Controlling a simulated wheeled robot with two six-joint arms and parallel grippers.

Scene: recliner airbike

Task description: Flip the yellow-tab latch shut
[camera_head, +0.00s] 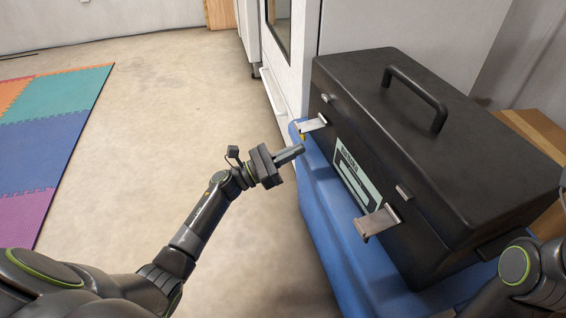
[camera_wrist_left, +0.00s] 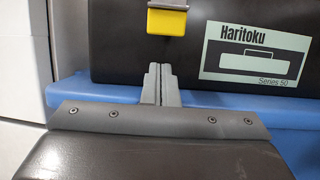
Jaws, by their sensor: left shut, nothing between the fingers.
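A black toolbox (camera_head: 400,130) stands closed with a carry handle on its lid. The yellow-tab latch (camera_head: 312,125) is on its front, at the end farther from me, and sticks outward from the box. Its yellow tab (camera_wrist_left: 166,21) shows at the top of the left wrist view. My left gripper (camera_head: 299,150) is shut and empty, just below and in front of that latch. In the left wrist view its fingertips (camera_wrist_left: 160,68) are below the tab, with a small gap visible. My right gripper is out of view; only part of the right arm shows.
A second, plain metal latch (camera_head: 376,222) also sticks out nearer me. The toolbox rests on a blue support (camera_head: 335,240). A pale label (camera_head: 357,176) lies between the latches. A white cabinet (camera_head: 288,60) stands behind. Floor to the left is open, with colored mats (camera_head: 45,150).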

